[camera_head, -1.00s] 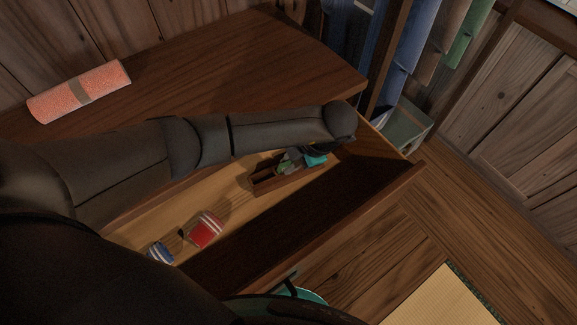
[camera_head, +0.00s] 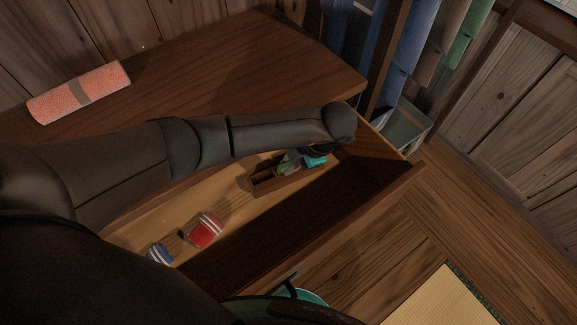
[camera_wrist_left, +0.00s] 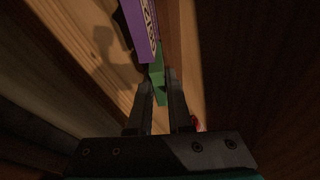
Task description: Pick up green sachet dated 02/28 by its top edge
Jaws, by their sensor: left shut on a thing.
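The green sachet (camera_wrist_left: 157,88) shows in the left wrist view as a narrow green strip between my left gripper's (camera_wrist_left: 159,92) fingertips, which are shut on it. No date is readable on it. A purple packet (camera_wrist_left: 138,28) with partly legible print is just beyond the fingertips and covers part of the view of the green sachet. In the head view my left gripper (camera_head: 285,164) is low over the small wooden box (camera_head: 262,188) in the open drawer, with a bit of green at its tips.
The drawer (camera_head: 300,229) is pulled out below the wooden top. A red packet (camera_head: 205,231) and a blue-and-white packet (camera_head: 160,253) lie at its left end. A rolled orange towel (camera_head: 80,92) lies on the top. A pale bin (camera_head: 403,128) stands at the right.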

